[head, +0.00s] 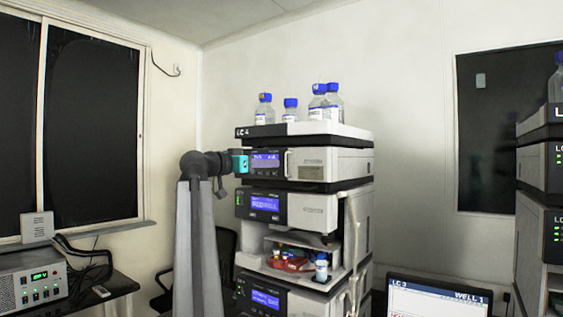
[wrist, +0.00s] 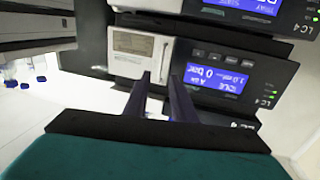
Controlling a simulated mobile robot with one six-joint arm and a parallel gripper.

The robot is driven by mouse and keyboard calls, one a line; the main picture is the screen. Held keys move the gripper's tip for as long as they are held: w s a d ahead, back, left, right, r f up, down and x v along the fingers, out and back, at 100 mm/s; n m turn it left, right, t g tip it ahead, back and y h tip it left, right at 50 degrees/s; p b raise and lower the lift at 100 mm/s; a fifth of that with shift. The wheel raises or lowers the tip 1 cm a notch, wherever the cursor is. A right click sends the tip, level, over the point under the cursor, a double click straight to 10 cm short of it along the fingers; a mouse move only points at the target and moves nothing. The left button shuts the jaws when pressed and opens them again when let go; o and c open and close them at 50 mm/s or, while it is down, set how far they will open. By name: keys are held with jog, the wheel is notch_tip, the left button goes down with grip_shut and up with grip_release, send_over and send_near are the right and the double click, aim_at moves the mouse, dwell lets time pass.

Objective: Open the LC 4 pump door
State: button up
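The LC 4 stack (head: 300,131) stands in the middle of the head view. Its upper module has a blue display (head: 265,161) and a pale pump door (head: 320,160) with an upright handle (head: 287,163); the door looks closed. The wrist view is upside down and shows the pump door (wrist: 130,68) and its pale handle (wrist: 162,58). My gripper (wrist: 162,78) is open, and the handle lies between its two dark fingers in the picture. I cannot tell whether they touch it. In the head view the teal gripper body (head: 240,163) is left of the module's display.
Several blue-capped bottles (head: 319,102) stand on top of the stack. Lower modules include an open bay with a red item (head: 290,263). A monitor (head: 436,297) is at the lower right, another stack (head: 540,170) at the right edge, and a bench instrument (head: 32,283) at the left.

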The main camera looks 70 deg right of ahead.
jog(key=shift+p+x, duration=0.8)
jog(key=shift+x, duration=2.6)
grip_shut()
